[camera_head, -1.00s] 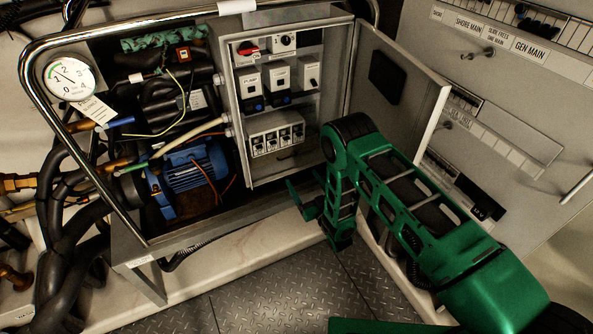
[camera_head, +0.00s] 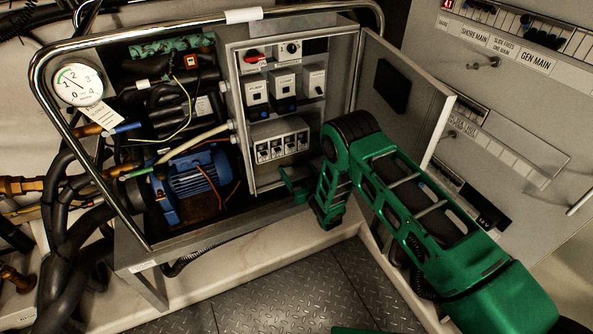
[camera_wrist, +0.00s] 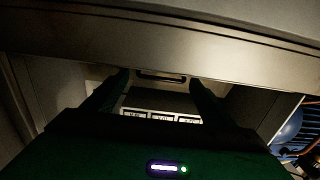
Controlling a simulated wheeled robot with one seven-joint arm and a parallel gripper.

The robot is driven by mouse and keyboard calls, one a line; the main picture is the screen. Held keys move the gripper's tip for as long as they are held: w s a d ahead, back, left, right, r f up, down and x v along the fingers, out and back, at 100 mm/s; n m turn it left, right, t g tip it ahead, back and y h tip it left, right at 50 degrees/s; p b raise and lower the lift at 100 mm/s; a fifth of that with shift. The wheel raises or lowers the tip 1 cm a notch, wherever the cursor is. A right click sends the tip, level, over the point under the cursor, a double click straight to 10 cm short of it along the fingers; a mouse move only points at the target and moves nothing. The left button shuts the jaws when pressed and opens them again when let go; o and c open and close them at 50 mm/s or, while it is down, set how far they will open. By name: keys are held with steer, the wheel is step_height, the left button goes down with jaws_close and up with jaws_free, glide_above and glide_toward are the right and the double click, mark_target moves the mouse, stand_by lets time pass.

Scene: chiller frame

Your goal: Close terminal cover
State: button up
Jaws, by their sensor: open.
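The terminal block (camera_head: 281,148), a pale row of several terminals, sits low in the open grey control box. It also shows between my fingers in the wrist view (camera_wrist: 160,117). A pale panel with a dark slot-like handle (camera_wrist: 160,76) lies beside the block in the wrist view. It appears to be the terminal cover; its exact angle is unclear. My gripper (camera_wrist: 159,84) is open, its two dark fingers either side of the panel's handle, with no clear contact. In the head view my green gripper (camera_head: 300,192) is at the box's lower front edge, partly hidden by my arm.
The box door (camera_head: 397,85) stands open on the right, close to my arm. A blue motor (camera_head: 193,182) and pipes lie left of the box. A metal lip (camera_wrist: 170,50) crosses the wrist view close by. The chequered floor (camera_head: 290,290) in front is clear.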

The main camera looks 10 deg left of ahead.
steer(key=shift+w+a, duration=0.2)
steer(key=shift+w, duration=0.1)
steer(key=c, duration=0.8)
steer(key=shift+c, duration=0.2)
steer(key=shift+f, duration=0.1)
steer(key=shift+w+f+t+y, duration=0.25)
steer(key=shift+f+t+y, duration=0.05)
steer(key=shift+t, duration=0.3)
steer(key=o, duration=0.8)
